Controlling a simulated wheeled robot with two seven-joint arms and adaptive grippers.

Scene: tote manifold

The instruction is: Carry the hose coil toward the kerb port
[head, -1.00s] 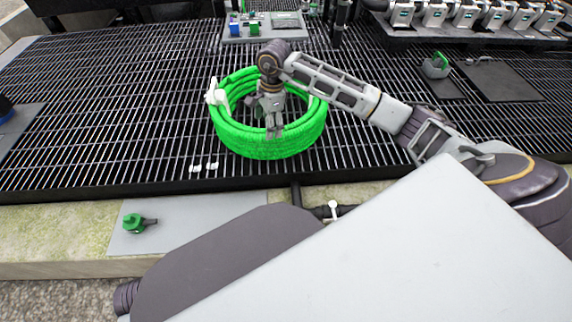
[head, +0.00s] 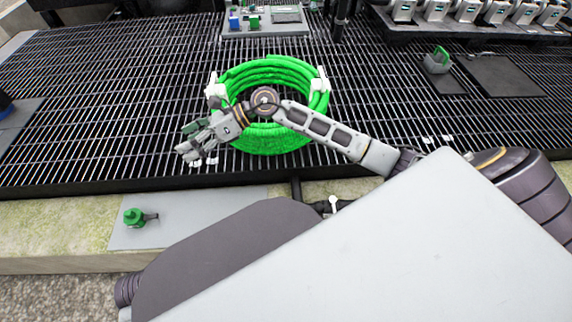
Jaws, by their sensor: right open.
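The green hose coil (head: 275,72) lies on the black grating, with a white clip on its left side and another (head: 320,80) on its right. My right gripper (head: 190,154) is open and empty at the coil's front left, with its wrist passing over the coil. The gripper hides part of the coil's left front. A green fitting with a dark stub (head: 134,217) sits on a grey plate on the kerb; I cannot tell whether it is the kerb port. My left gripper is not in view.
The slatted grating (head: 90,110) is mostly clear left of the coil. A grey panel with blue and green blocks (head: 262,27) stands behind it. A row of grey units (head: 465,12) is at the back right, with a grey-green item (head: 437,62) in front.

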